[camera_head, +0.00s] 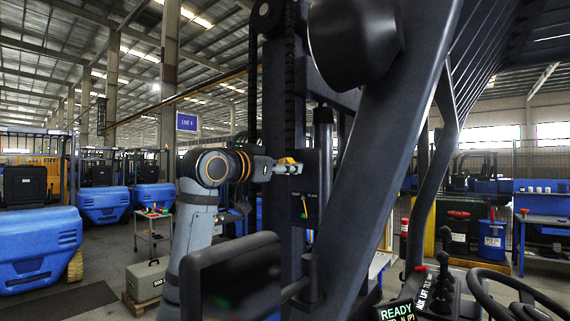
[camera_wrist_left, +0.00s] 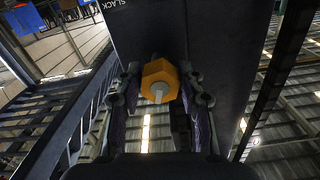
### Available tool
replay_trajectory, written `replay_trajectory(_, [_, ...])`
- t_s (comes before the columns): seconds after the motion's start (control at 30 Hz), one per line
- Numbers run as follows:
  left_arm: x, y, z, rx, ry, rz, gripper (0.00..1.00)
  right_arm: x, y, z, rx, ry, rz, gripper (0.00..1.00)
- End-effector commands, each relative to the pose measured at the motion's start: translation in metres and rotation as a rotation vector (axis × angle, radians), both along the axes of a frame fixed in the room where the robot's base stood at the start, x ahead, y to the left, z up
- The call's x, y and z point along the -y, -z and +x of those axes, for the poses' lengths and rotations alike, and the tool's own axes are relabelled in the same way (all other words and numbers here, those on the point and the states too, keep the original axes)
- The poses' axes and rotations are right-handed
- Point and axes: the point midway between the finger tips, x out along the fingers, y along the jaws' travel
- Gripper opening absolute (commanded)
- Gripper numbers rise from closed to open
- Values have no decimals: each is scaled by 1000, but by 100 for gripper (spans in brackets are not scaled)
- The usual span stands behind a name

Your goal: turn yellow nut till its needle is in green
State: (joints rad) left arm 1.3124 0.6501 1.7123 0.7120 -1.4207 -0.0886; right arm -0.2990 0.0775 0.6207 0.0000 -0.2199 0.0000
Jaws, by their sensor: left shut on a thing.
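The yellow nut (camera_head: 287,160) sits on the dark upright in the head view. In the left wrist view the hexagonal nut (camera_wrist_left: 153,72) shows end-on, with a grey bolt end in its middle. My left gripper (camera_head: 284,169) reaches in from the left and is shut on the nut. In the left wrist view its fingers (camera_wrist_left: 161,92) lie one on each side of it. The dark gauge plate (camera_head: 304,207) below the nut bears small lettering and a thin coloured needle. The needle's exact place against the green is too small to tell. My right gripper is not in view.
A dark slanted beam (camera_head: 385,150) crosses the view right of the gauge. A dark panel (camera_head: 233,280) stands low in front. Control levers (camera_head: 440,285) and a steering wheel (camera_head: 500,290) are at lower right. A small trolley (camera_head: 153,235) and a grey box (camera_head: 146,280) stand at left.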

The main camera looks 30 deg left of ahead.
Motion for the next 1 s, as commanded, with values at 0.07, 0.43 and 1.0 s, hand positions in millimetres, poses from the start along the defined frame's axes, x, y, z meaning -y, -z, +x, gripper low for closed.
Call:
replay_trajectory(0.07, [-1, -5, -1, 9, -2, 73, 7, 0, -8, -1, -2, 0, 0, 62])
replay_trajectory(0.43, [-1, -4, -1, 34, -2, 374, 7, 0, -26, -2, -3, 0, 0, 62])
replay_trajectory(1.0, [-1, -3, -1, 50, -1, 566, 7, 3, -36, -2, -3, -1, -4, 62])
